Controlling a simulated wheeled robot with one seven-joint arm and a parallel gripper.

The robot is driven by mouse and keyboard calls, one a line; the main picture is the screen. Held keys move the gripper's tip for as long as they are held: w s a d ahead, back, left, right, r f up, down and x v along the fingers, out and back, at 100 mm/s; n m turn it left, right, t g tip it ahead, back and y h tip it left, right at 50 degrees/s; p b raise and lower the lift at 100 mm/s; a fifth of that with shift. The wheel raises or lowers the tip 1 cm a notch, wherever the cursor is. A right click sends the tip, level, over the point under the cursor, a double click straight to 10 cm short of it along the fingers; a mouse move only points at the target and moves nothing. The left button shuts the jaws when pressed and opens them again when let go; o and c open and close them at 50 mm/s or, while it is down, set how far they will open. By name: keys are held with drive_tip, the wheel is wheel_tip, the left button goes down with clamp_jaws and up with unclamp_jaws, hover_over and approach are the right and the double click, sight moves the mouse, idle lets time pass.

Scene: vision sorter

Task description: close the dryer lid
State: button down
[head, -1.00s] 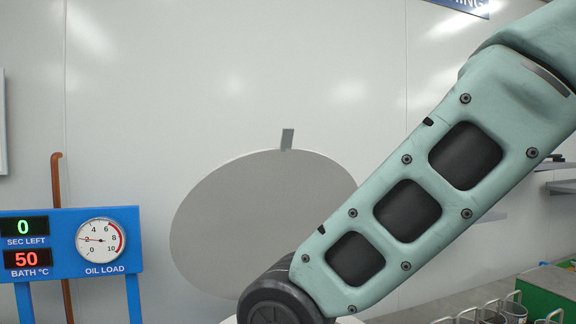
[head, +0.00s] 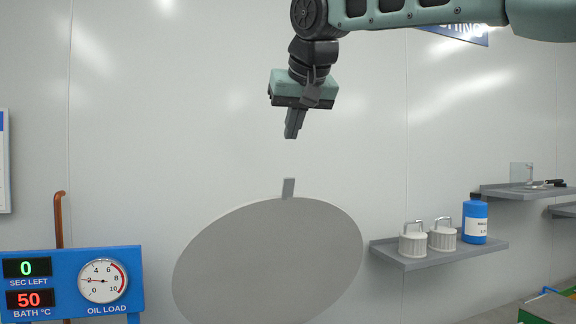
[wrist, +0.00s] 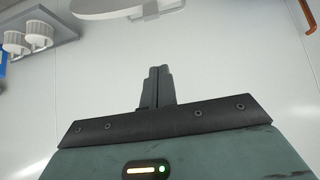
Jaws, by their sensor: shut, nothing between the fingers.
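The dryer lid (head: 270,262) is a large grey disc standing raised and tilted, with a small grey tab (head: 288,188) at its top edge. Its lower part is cut off by the bottom of the head view. In the wrist view, part of the lid (wrist: 105,6) and its tab (wrist: 150,12) show at the top edge. My gripper (head: 291,136) is shut and empty. It points down just above the tab, with a visible gap in the head view. The closed fingers (wrist: 157,72) also show in the wrist view.
A blue panel (head: 75,262) with displays and a dial stands at the left by a copper pipe (head: 59,220). A grey shelf (head: 440,255) at the right holds two white lidded canisters and a blue bottle (head: 475,221). The wall around my gripper is clear.

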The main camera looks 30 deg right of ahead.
sight(288, 179)
drive_tip(key=p+x, duration=0.3)
drive_tip(key=x, duration=0.6)
drive_tip(key=shift+f, duration=0.15)
drive_tip(key=shift+s+a+f+p, duration=0.15)
drive_tip(key=shift+s+p, duration=0.1)
drive_tip(key=shift+s, duration=0.35)
drive_tip(key=shift+s+a+f+p, duration=0.1)
drive_tip(key=shift+s+f+p, duration=0.15)
drive_tip(key=shift+s, duration=0.3)
drive_tip(key=shift+s+a+f, duration=0.15)
drive_tip(key=shift+s+f, duration=0.25)
drive_tip(key=shift+s, duration=0.15)
drive_tip(key=shift+f, duration=0.1)
